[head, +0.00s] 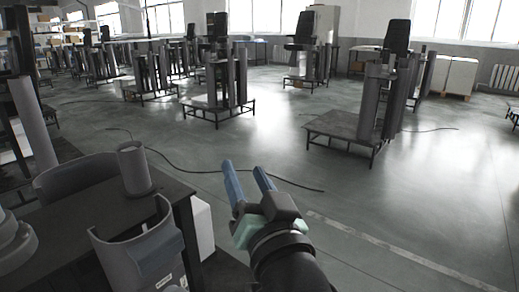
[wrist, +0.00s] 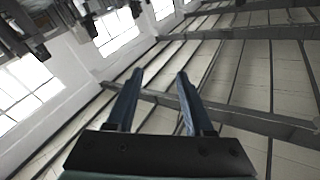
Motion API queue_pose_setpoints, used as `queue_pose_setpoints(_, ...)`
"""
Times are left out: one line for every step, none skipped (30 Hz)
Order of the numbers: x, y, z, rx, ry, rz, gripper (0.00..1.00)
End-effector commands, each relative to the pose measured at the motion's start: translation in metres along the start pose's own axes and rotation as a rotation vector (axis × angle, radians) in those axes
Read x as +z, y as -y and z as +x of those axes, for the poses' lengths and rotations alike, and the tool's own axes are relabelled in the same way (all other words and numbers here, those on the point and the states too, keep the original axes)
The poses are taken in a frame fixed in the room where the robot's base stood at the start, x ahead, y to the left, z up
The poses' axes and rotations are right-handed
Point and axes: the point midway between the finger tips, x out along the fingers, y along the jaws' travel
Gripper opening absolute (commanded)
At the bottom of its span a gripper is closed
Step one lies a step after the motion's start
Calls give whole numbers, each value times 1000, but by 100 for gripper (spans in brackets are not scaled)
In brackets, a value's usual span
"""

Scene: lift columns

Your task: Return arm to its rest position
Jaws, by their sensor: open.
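My gripper (head: 247,178) is raised in the lower middle of the head view, to the right of the dark table. Its two blue fingers point up and away and stand apart, with nothing between them. In the wrist view my gripper (wrist: 155,78) shows the same two fingers apart and empty, against the ceiling and windows. The fingers touch nothing.
A dark table (head: 82,205) at lower left holds a grey cylinder (head: 134,168) and curved grey shell parts (head: 140,248). A low platform with columns (head: 345,124) stands at right. A black cable (head: 215,171) lies on the floor. Open floor lies ahead and right.

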Motion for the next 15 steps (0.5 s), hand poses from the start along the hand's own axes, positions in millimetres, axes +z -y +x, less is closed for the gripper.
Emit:
queue_pose_setpoints(-38,18,-6,8,-100,-89,52)
queue_pose_setpoints(-58,27,-11,19,-158,-139,52)
queue_pose_setpoints(-84,40,-20,33,-237,-201,52)
queue_pose_setpoints(-104,50,-28,44,-298,-246,52)
queue_pose_setpoints(-123,60,-38,54,-358,-288,52)
queue_pose_setpoints(-147,73,-52,69,-439,-341,52)
queue_pose_setpoints(-163,83,-64,81,-499,-378,52)
queue_pose_setpoints(-180,94,-77,92,-561,-413,52)
queue_pose_setpoints(-200,107,-95,109,-643,-458,52)
queue_pose_setpoints(-214,117,-111,123,-704,-490,52)
queue_pose_setpoints(-227,127,-127,137,-767,-520,52)
queue_pose_setpoints(-251,134,-120,143,-757,-520,52)
queue_pose_setpoints(-261,137,-117,143,-749,-518,52)
queue_pose_setpoints(-269,140,-116,143,-747,-517,52)
queue_pose_setpoints(-281,145,-114,143,-746,-517,52)
